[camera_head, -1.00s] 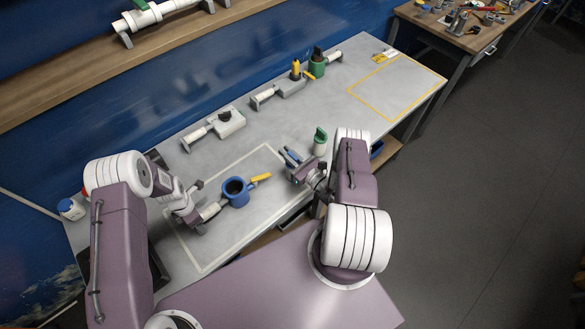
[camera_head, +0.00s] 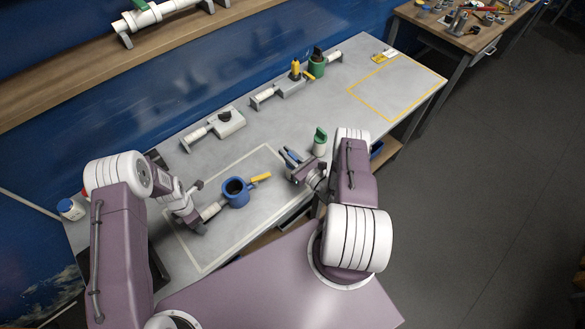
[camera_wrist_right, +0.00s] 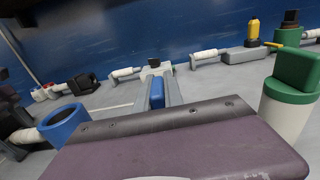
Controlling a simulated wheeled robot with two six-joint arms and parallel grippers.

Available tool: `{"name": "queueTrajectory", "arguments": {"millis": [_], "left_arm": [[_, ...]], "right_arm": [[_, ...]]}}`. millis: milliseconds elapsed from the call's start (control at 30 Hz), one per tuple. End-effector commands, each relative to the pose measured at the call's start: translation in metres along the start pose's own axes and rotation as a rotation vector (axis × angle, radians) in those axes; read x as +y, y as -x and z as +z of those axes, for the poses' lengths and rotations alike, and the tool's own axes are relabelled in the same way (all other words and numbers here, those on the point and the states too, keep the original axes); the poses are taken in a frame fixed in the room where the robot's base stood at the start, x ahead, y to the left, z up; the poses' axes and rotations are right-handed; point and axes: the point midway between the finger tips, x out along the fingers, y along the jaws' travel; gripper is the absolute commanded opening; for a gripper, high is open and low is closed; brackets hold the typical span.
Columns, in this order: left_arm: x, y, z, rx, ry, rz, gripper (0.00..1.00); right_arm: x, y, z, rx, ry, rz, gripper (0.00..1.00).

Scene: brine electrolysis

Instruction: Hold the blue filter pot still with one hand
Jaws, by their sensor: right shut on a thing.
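The blue filter pot (camera_head: 237,199) stands upright on the bench inside the pale outlined area, with a dark opening, a white pipe (camera_head: 212,210) on its left and a yellow handle (camera_head: 260,178) on its right. It also shows at the left of the right wrist view (camera_wrist_right: 66,124). My left gripper (camera_head: 191,215) is by the pipe's left end; its fingers are too small and hidden to read. My right gripper (camera_head: 293,157) is right of the pot, apart from it, shut on a small blue thing (camera_wrist_right: 157,94) between its fingers.
A green-capped white bottle (camera_head: 320,143) stands close beside my right gripper. Behind are a grey unit with a black knob (camera_head: 226,122), another with a yellow top (camera_head: 292,84) and a green pot (camera_head: 317,66). The yellow-outlined area (camera_head: 398,88) at the right is mostly clear.

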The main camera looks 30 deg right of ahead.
Motion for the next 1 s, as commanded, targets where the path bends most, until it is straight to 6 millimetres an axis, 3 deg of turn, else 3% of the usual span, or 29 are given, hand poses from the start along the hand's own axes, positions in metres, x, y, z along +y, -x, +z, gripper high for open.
{"name": "queueTrajectory", "arguments": {"millis": [233,500,633,767,900,1000], "left_arm": [[0.0,0.001,0.0,-0.001,0.0,0.001,0.0],[0.0,0.0,0.0,0.0,0.0,0.001,0.0],[0.0,0.0,0.0,0.0,0.0,0.001,0.0],[0.0,0.0,0.0,0.0,0.0,0.001,0.0],[0.0,0.0,0.0,0.0,0.0,0.001,0.0],[0.0,0.0,0.0,0.0,0.0,0.001,0.0]], "right_arm": [[0.0,0.0,0.007,0.0,0.0,0.0,0.0],[-0.001,-0.001,0.07,-0.001,0.002,0.0,0.0],[0.0,0.0,0.091,-0.001,0.001,0.0,0.0],[0.0,0.0,0.1,-0.001,0.0,0.0,0.0],[0.0,0.002,0.096,0.0,-0.002,-0.011,0.0],[0.011,-0.005,0.101,-0.001,0.001,0.01,0.0]]}}
